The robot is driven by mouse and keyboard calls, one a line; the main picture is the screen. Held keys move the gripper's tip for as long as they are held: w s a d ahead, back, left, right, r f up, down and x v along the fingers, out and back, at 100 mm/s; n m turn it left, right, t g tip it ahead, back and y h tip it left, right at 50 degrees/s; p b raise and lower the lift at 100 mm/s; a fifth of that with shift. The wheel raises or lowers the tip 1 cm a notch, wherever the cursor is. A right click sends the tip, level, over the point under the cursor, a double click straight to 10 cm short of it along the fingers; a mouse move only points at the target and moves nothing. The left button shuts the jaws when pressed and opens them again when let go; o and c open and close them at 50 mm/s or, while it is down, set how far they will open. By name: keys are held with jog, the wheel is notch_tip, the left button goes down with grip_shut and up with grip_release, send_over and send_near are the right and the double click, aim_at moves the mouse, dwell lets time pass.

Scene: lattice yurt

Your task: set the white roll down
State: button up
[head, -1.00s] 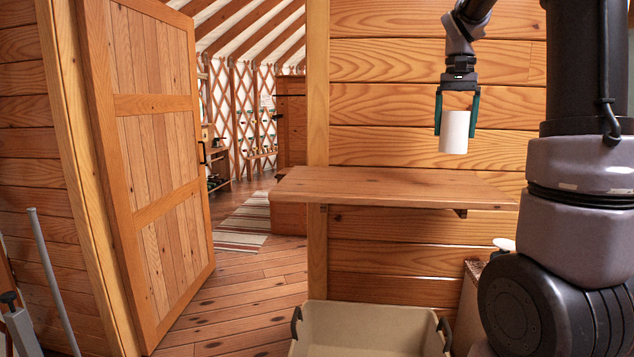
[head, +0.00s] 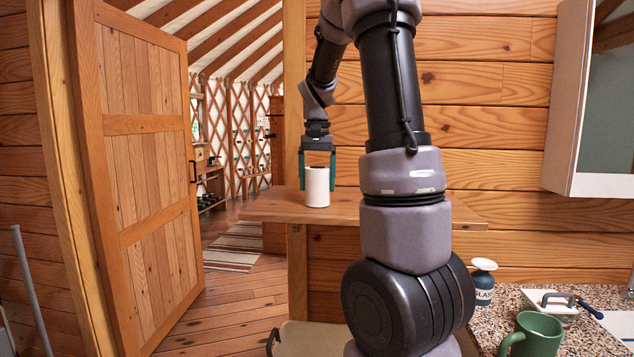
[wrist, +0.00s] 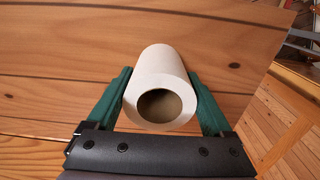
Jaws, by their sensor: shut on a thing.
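The white roll (head: 317,196) is upright between the green fingers of my gripper (head: 317,183), which is shut on its sides. In the head view it is over the left part of the wooden shelf (head: 264,207), with its lower end at the height of the board. I cannot tell whether it touches the wood. In the wrist view the roll (wrist: 162,72) shows its open brown core towards the camera, with a finger on each side and shelf wood (wrist: 60,50) behind it. My arm hides part of the shelf's right side.
The shelf top around the roll looks bare. A beige bin (head: 312,340) stands on the floor below. At right, a speckled counter (head: 505,305) holds a green mug (head: 535,336), a dark bottle (head: 483,285) and a white dish. A wooden door (head: 145,180) stands open at left.

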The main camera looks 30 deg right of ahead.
jog(key=shift+d+f, duration=0.1)
jog(key=shift+f, duration=0.05)
jog(key=o, duration=1.2)
jog(key=shift+c, duration=0.2)
notch_tip(320, 180, up, 11)
jog(key=s+a+f+n+t+y, duration=0.1)
jog(key=s+a+t, duration=0.2)
jog(key=s+a, duration=0.3)
jog(key=s+a+f+n+t+y, duration=0.1)
jog(key=s+a+t, duration=0.3)
jog(key=s, duration=0.9)
jog(key=a+f, duration=0.1)
jog(key=a, duration=0.2)
jog(key=shift+s+a+n, duration=0.25)
jog(key=shift+s+n, duration=0.05)
